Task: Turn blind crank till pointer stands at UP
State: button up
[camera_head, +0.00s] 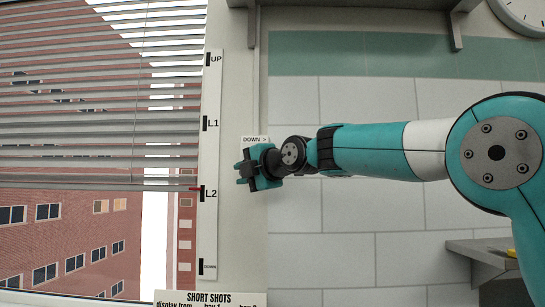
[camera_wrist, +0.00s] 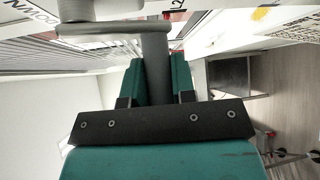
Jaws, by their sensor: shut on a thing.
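The blind (camera_head: 95,130) hangs over the window at the left, with its bottom rail near L2. The small red pointer (camera_head: 195,189) stands at the L2 mark on the white scale strip (camera_head: 210,240), which also carries UP at the top, L1 and DOWN. In the wrist view the grey crank (camera_wrist: 110,29) has an upright handle (camera_wrist: 155,65) between my teal fingers. My gripper (camera_wrist: 155,85) is shut on that handle. In the head view my gripper (camera_head: 246,171) is just below the "DOWN >" label (camera_head: 255,140) and largely hides the crank.
A "SHORT SHOTS" sign (camera_head: 208,298) is at the bottom, below the strip. A shelf with brackets (camera_head: 455,30) runs along the top, and a clock (camera_head: 522,12) is at the top right. Another bracketed shelf (camera_head: 475,248) is at the lower right. The tiled wall between is clear.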

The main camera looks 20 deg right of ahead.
jog(key=shift+s+d, duration=0.2)
jog(key=shift+d, duration=0.85)
jog(key=d, duration=0.1)
jog(key=d+r, duration=0.1)
jog(key=shift+s+d, duration=0.3)
